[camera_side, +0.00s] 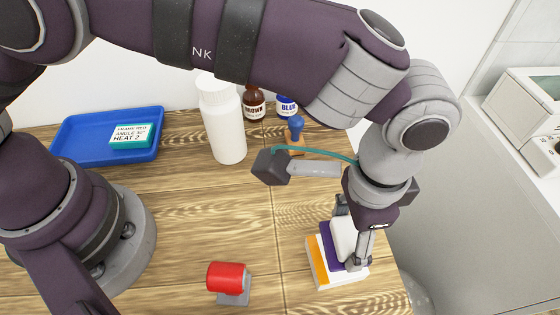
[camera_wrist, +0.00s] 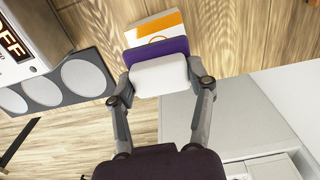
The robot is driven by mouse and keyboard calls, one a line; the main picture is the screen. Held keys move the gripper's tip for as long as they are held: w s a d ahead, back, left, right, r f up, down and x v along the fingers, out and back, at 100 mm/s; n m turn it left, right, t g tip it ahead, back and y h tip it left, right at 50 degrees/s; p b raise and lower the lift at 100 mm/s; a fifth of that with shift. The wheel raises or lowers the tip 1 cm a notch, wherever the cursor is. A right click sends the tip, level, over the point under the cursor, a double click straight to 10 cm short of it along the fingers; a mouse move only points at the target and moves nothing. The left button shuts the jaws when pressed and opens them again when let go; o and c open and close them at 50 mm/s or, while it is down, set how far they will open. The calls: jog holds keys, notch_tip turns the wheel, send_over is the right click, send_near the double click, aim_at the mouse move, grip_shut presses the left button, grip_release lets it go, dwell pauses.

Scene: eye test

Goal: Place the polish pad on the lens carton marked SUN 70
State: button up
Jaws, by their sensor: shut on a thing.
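The polish pad looks like a white block (camera_side: 343,238) with a wider purple layer (camera_side: 328,246) under it. My gripper (camera_side: 350,236) is shut on the white block, one finger on each side. In the wrist view the white block (camera_wrist: 160,77) sits between the fingertips (camera_wrist: 162,88). A white carton with an orange band (camera_side: 318,262) lies under the pad near the table's right edge; the carton also shows beyond the purple in the wrist view (camera_wrist: 154,27). Its marking is too small to read. I cannot tell whether pad and carton touch.
A red object on a grey foot (camera_side: 227,280) stands left of the carton. A white bottle (camera_side: 224,125), brown and blue-labelled bottles (camera_side: 254,104) and a blue-knobbed stamp-like thing (camera_side: 295,128) stand behind. A blue tray (camera_side: 85,150) holds a teal box (camera_side: 131,137). The middle of the table is clear.

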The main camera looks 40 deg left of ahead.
aim_at(342, 246)
jog(key=shift+f, duration=1.65)
jog(key=shift+f, duration=0.1)
jog(key=o, duration=0.9)
